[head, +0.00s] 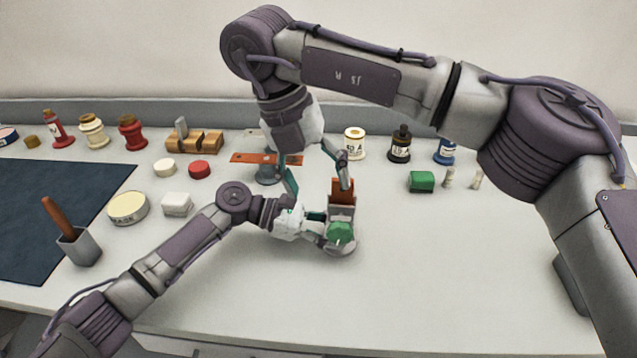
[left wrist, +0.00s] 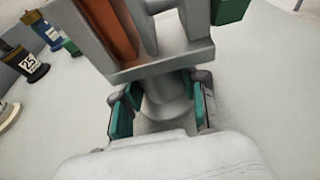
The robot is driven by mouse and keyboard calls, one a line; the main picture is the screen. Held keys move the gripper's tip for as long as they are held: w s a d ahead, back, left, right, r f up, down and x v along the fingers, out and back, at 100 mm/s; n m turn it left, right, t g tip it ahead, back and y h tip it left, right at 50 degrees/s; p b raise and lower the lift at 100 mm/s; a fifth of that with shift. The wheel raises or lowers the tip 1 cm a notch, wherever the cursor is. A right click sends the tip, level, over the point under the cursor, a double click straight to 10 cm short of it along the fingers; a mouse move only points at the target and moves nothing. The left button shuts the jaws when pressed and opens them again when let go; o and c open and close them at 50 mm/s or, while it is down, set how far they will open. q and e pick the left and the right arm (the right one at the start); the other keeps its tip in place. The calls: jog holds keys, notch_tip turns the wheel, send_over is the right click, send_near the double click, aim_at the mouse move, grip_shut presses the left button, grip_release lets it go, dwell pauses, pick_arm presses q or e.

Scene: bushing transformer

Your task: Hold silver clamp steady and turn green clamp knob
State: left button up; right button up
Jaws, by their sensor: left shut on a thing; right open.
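The silver clamp (head: 341,212) stands on the table at the middle, holding an upright copper-coloured piece (head: 342,190) in its jaw. Its green knob (head: 341,233) faces the front of the table. My left gripper (head: 318,228) is shut on the clamp's post from the left. In the left wrist view the teal finger pads (left wrist: 160,108) sit on both sides of the grey post (left wrist: 166,88), and part of the green knob (left wrist: 228,10) shows at the top. My right gripper (head: 318,182) points down, open, above and behind the clamp, with its fingers spread; it is apart from the knob.
A copper bar (head: 250,157) lies on a stand behind my left gripper. A green block (head: 421,181) and several bottles stand at the back right. The front right table is clear.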

pick_arm(q)
jog(key=o, duration=0.9)
jog(key=shift+o, duration=0.2)
